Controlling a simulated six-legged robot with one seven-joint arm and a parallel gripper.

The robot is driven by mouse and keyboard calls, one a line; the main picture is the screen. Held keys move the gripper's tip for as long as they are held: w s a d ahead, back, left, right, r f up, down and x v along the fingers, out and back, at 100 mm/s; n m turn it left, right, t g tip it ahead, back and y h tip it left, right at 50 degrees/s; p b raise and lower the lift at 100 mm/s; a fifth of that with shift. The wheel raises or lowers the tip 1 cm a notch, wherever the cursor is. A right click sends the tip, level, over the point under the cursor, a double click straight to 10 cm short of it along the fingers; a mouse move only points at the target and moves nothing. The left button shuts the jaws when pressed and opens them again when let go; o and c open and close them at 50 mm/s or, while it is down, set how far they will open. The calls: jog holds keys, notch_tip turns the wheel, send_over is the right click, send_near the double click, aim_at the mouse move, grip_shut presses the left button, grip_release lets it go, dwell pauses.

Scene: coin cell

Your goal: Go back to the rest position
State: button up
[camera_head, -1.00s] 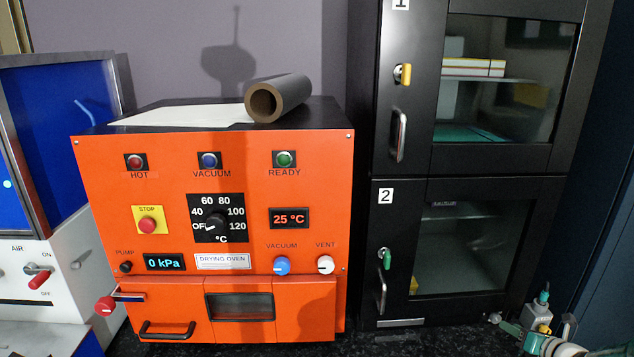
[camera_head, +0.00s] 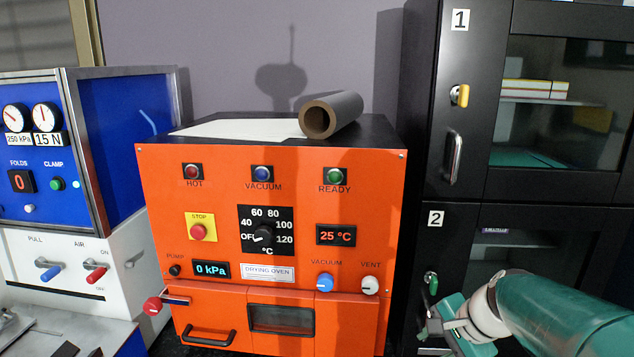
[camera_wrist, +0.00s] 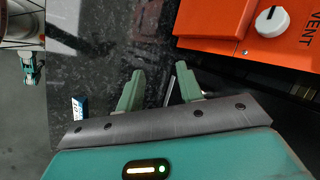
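My gripper (camera_wrist: 158,82) is in the wrist view, with its two green fingers apart and nothing held between them. Dark speckled worktop (camera_wrist: 110,50) shows beyond the fingers, and a thin pale strip shows in the gap. In the head view my teal and white arm reaches in from the lower right. Its end is in front of the lower part of the black cabinet (camera_head: 465,190), near the green key (camera_head: 431,284) of door 2. I cannot tell whether it touches the cabinet.
An orange drying oven (camera_head: 215,270) stands left of the cabinet. A grey roll (camera_head: 345,112) and white sheet (camera_head: 240,129) lie on top. The oven's white VENT knob (camera_wrist: 272,21) shows in the wrist view. A blue and white machine (camera_head: 130,140) stands at the left.

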jog(key=s+a+r+n+h, duration=0.1)
jog(key=s+a+r+n, duration=0.1)
jog(key=s+n, duration=0.4)
jog(key=s+a+r+n+h, duration=0.2)
jog(key=s+a+n, duration=0.2)
jog(key=s, duration=0.5)
jog(key=n, duration=0.2)
jog(key=shift+a+n+t+h, duration=0.2)
jog(key=shift+n+t+h, duration=0.1)
jog(key=shift+n+t, duration=0.1)
